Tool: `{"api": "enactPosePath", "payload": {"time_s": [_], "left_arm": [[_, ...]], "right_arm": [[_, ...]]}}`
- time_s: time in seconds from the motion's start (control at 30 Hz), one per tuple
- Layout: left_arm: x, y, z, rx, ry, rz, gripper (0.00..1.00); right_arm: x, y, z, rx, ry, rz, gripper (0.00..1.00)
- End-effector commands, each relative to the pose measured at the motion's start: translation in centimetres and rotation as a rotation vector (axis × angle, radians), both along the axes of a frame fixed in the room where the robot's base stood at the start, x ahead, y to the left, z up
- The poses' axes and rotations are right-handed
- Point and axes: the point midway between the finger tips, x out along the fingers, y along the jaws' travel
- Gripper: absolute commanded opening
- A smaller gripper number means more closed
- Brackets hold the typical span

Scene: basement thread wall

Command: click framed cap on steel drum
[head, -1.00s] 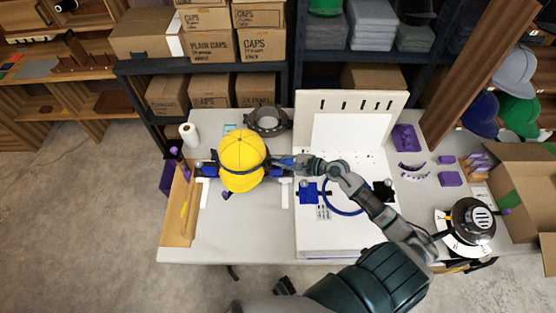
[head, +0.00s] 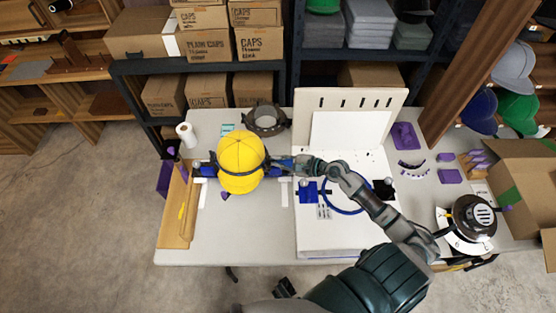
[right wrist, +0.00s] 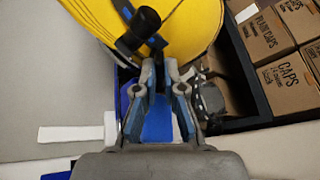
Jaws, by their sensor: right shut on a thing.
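The yellow cap (head: 241,158) sits on the left half of the table, with a dark blue frame band (head: 226,173) around it. Blue brackets (head: 207,170) show at its left side. My right gripper (head: 278,166) is at the cap's right side, shut on part of the blue frame. In the right wrist view, the gripper (right wrist: 158,72) is close to the yellow cap (right wrist: 185,25), a blue strap and a black knob (right wrist: 147,18). The fingers partly hide the held part. The steel drum is not clearly seen; the cap hides what is under it. My left gripper is not in view.
A grey ring fixture (head: 267,119) is behind the cap. A wooden tray (head: 181,210) borders the left edge. A round machine (head: 472,218) stands at right. The table's front left is clear.

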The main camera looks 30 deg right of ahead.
Motion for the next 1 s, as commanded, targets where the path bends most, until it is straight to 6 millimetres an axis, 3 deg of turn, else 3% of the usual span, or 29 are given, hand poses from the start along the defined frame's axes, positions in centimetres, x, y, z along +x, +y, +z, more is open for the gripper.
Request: {"api": "enactPosePath", "payload": {"time_s": [0.27,0.4,0.43,0.77,1.0], "left_arm": [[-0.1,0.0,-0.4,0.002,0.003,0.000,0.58],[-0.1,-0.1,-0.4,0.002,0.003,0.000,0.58],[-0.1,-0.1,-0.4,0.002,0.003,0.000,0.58],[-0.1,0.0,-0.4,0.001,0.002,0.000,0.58],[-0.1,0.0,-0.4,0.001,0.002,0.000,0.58]], "right_arm": [[0.0,0.0,-0.4,0.003,0.000,0.001,0.00],[0.0,-0.1,-0.5,0.002,0.003,0.001,0.36],[0.0,-0.1,-0.5,0.002,0.003,0.001,0.38],[-0.3,-0.2,-0.5,0.001,0.005,0.001,0.38],[-3.4,-2.5,0.4,0.001,0.007,-0.001,0.38]]}}
